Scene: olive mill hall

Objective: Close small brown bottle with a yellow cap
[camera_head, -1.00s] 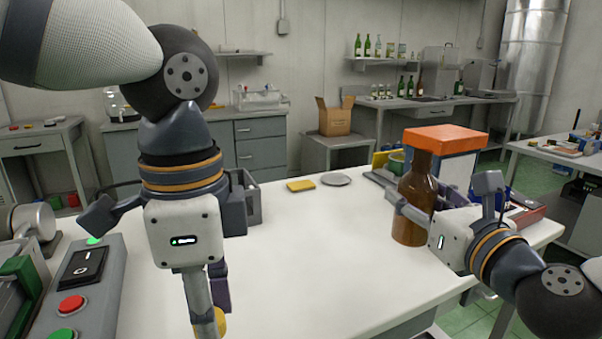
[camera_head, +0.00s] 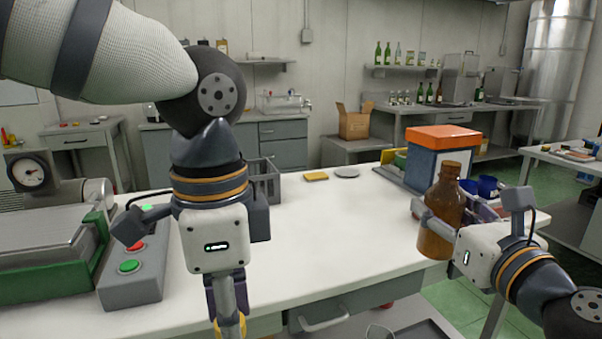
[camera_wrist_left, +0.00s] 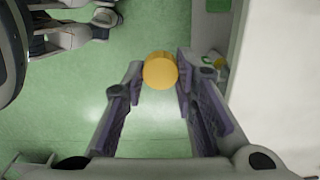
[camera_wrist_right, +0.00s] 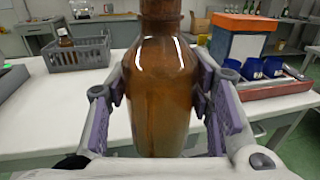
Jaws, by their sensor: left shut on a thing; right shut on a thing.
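The brown glass bottle (camera_head: 442,208) is upright at the right end of the white table. My right gripper (camera_head: 428,215) is shut around its body; the right wrist view shows the bottle (camera_wrist_right: 160,95) between both fingers. No cap shows on its neck in the head view. The yellow cap (camera_wrist_left: 160,70) is pinched between the fingertips of my left gripper (camera_wrist_left: 161,78), above the green floor just off the table edge. In the head view the left gripper (camera_head: 228,322) points down and mostly hides the cap. The bottle and cap are well apart.
The white table (camera_head: 340,225) is clear in the middle. A grey crate (camera_wrist_right: 80,55) holds another small brown bottle (camera_wrist_right: 65,38). An orange-topped box (camera_head: 440,150) and blue cups (camera_head: 488,186) stand behind the held bottle. A button box (camera_head: 135,275) is at the left.

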